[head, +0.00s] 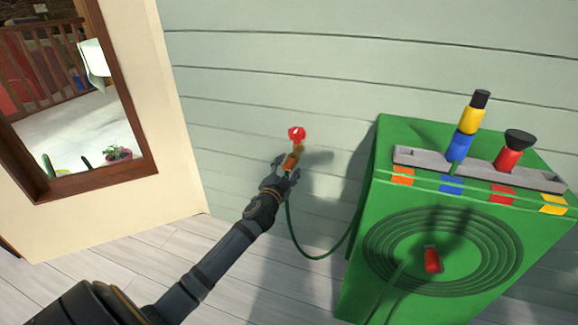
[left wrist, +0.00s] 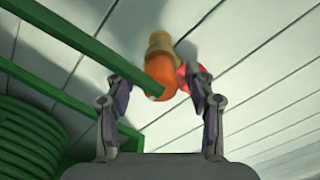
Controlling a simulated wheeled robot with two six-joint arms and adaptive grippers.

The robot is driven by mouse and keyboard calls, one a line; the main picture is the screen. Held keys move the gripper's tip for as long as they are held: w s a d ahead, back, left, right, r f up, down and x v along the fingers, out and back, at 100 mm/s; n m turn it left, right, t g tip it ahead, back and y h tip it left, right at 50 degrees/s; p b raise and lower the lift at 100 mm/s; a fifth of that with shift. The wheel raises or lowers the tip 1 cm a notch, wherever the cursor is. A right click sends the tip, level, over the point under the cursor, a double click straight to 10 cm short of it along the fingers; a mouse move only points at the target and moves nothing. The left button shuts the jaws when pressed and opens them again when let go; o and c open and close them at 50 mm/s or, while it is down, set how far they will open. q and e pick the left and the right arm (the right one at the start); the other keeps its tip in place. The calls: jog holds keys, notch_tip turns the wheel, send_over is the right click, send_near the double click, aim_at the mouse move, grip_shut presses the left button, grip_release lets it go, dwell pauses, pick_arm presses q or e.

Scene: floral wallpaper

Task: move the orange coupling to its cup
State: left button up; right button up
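The orange coupling (head: 291,161) is at the wall, joined end to end with a brass tap fitting (head: 298,147) below a red valve handle (head: 297,133). A green hose (head: 303,250) hangs from it to the green cabinet. My left gripper (head: 282,170) is at the coupling. In the left wrist view its fingers (left wrist: 158,86) stand apart with the orange coupling (left wrist: 161,75) between and beyond their tips; a gap shows at the left finger. The grey cup rack (head: 480,167) lies on the cabinet, above an orange label (head: 402,175). My right gripper is not in view.
The green cabinet (head: 355,275) carries a coiled hose and a red part (head: 432,260) on its front. A blue coupling (head: 459,146) and a red coupling (head: 507,158) stand upright in the rack. Wall space between tap and cabinet is clear. A framed opening (head: 140,172) is at left.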

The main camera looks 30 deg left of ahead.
aim_at(287, 170)
pick_arm(q)
grip_shut()
jog(key=shift+s, duration=0.1)
dwell(0.3)
jog(key=shift+v, duration=2.2)
